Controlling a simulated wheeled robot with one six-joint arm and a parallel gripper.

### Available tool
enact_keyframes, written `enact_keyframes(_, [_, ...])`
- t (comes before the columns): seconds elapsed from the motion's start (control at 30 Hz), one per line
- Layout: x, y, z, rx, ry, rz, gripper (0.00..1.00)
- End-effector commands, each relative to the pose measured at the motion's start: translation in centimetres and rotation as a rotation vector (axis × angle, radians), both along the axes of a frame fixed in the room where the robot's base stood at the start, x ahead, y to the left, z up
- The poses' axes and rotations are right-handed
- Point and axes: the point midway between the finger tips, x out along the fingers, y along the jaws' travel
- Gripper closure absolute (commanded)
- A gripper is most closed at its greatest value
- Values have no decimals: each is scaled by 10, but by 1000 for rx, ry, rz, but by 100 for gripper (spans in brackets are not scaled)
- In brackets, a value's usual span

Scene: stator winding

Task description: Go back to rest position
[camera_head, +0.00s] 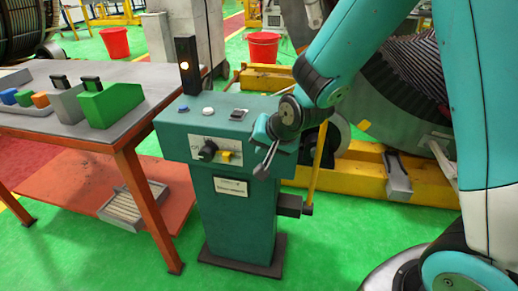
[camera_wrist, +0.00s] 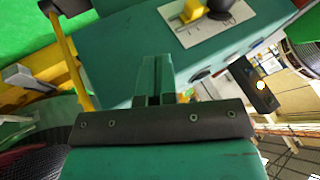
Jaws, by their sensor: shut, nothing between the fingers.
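My arm reaches in from the right in the head view, and my gripper (camera_head: 263,168) hangs at the right front edge of the teal control console (camera_head: 235,215). The gripper is shut with nothing held. Its closed fingers also show in the wrist view (camera_wrist: 155,82), pointing toward the console's teal surface (camera_wrist: 118,45). Whether the fingertips touch the console cannot be told. The console's front panel carries a black knob (camera_head: 208,150) and a yellow switch (camera_head: 227,156). Both show at the top of the wrist view, the knob (camera_wrist: 219,8) and the switch (camera_wrist: 192,11).
A black post with a lit lamp (camera_head: 187,60) stands on the console's back left. A table (camera_head: 150,88) with green and grey blocks is on the left. A yellow frame (camera_head: 350,178) and a large stator (camera_head: 405,70) stand behind my arm. Green floor lies in front.

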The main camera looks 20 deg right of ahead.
Motion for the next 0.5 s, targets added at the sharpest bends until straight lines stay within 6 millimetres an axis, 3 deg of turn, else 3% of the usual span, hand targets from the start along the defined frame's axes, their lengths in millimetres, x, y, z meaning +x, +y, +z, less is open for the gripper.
enact_keyframes(0.4, [0,1,0,0,1,1,100])
enact_keyframes(0.5, [-5,5,12,-2,9,28,100])
